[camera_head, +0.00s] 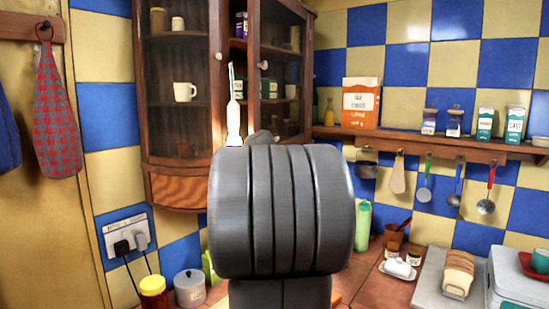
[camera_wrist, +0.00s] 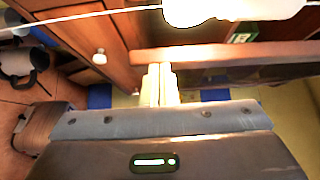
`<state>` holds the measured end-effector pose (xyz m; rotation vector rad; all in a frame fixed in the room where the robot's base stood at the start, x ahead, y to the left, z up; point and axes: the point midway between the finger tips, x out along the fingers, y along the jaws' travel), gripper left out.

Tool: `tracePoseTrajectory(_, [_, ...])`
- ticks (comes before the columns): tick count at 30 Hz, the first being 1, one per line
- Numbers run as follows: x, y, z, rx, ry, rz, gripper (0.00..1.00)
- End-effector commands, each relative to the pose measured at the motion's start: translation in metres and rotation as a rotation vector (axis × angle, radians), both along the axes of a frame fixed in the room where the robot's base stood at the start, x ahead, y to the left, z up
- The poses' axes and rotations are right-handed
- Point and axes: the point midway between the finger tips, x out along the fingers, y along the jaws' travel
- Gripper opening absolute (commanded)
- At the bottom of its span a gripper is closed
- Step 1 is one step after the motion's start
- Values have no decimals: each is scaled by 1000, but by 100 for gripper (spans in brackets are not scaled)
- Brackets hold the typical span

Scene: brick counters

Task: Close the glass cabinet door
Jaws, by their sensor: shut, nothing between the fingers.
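The wooden corner cabinet (camera_head: 217,90) hangs on the tiled wall, with glass fronts and shelves. Its right glass door (camera_head: 252,60) stands ajar, with a gap at its left side showing boxes inside. A pale round knob (camera_head: 263,65) sits on this door. A brown door frame (camera_wrist: 235,52) with glass crosses the wrist view, and a round knob (camera_wrist: 99,57) shows to the left. My gripper (camera_wrist: 160,85) is shut and empty, its pale fingertips close to the frame. I cannot tell if they touch it.
A wooden shelf (camera_head: 440,143) with jars and a box runs to the right, with utensils hanging below. The counter holds a green bottle (camera_head: 363,220), a bread loaf (camera_head: 458,272) and jars.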

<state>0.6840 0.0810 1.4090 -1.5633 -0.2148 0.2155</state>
Motion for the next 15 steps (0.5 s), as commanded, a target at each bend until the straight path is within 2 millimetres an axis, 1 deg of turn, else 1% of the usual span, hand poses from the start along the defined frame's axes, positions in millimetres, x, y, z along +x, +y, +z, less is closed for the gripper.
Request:
tracePoseTrajectory(1, [5, 10, 3, -1, 2, 5, 0])
tracePoseTrajectory(6, [15, 34, 3, 0, 1, 5, 0])
tracePoseTrajectory(10, [19, 45, 1, -1, 0, 4, 0])
tracePoseTrajectory(15, [21, 49, 1, -1, -1, 3, 0])
